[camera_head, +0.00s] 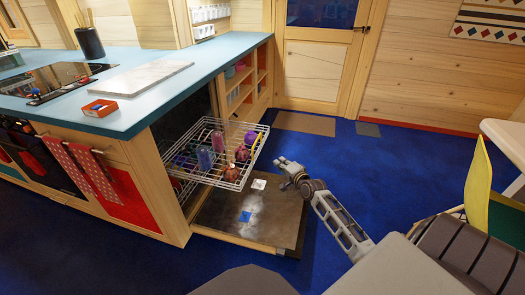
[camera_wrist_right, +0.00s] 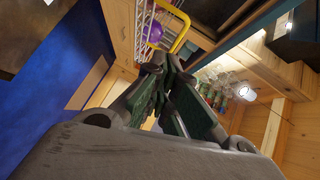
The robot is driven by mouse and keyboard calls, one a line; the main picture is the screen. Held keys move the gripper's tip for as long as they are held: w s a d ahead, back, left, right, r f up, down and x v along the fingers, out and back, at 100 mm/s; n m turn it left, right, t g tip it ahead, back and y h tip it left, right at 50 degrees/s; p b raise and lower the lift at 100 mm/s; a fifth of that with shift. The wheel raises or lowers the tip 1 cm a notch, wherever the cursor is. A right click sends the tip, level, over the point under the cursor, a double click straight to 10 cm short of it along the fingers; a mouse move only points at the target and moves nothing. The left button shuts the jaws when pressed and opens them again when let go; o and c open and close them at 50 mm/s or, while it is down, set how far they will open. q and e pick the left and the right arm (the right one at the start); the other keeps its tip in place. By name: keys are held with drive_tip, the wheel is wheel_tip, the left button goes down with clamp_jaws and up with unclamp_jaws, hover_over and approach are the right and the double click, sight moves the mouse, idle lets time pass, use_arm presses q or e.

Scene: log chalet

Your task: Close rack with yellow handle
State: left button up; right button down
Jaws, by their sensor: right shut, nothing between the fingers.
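The wire rack (camera_head: 215,165) is pulled out from the end of the counter, with bottles and round items in it. Its yellow handle (camera_head: 256,145) is on the outer right end. In the right wrist view the yellow handle (camera_wrist_right: 184,30) is just beyond the fingertips, near a purple ball. My right gripper (camera_head: 283,165) is just right of the rack, apart from the handle as far as I can tell. In the right wrist view its fingers (camera_wrist_right: 163,62) are shut and empty. My left gripper is in neither view.
A dark pull-out board (camera_head: 265,220) with a few small items lies low under the rack. The blue counter (camera_head: 130,115) runs to the left. A yellow chair (camera_head: 476,185) stands at the right.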

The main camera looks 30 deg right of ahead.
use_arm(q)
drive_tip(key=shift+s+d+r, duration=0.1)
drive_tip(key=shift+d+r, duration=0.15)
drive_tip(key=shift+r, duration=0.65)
use_arm(e)
drive_tip(key=shift+w+d+r+m+t, duration=0.15)
drive_tip(key=shift+w+r, duration=0.1)
drive_tip(key=shift+r, duration=0.45)
drive_tip(key=shift+w+d+r+m+t, duration=0.1)
drive_tip(key=shift+w+r+m+t, duration=0.1)
drive_tip(key=shift+r, duration=0.5)
use_arm(q)
drive_tip(key=shift+b, duration=0.3)
use_arm(e)
drive_tip(key=shift+w, duration=0.1)
use_arm(q)
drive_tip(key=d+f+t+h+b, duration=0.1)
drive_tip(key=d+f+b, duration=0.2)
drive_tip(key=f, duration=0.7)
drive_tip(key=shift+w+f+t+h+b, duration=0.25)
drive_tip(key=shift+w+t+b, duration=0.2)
drive_tip(key=shift+b, duration=0.55)
use_arm(e)
drive_tip(key=w+a+f, duration=0.1)
drive_tip(key=w+f, duration=0.1)
drive_tip(key=w, duration=1)
drive_tip(key=shift+w+a, duration=0.3)
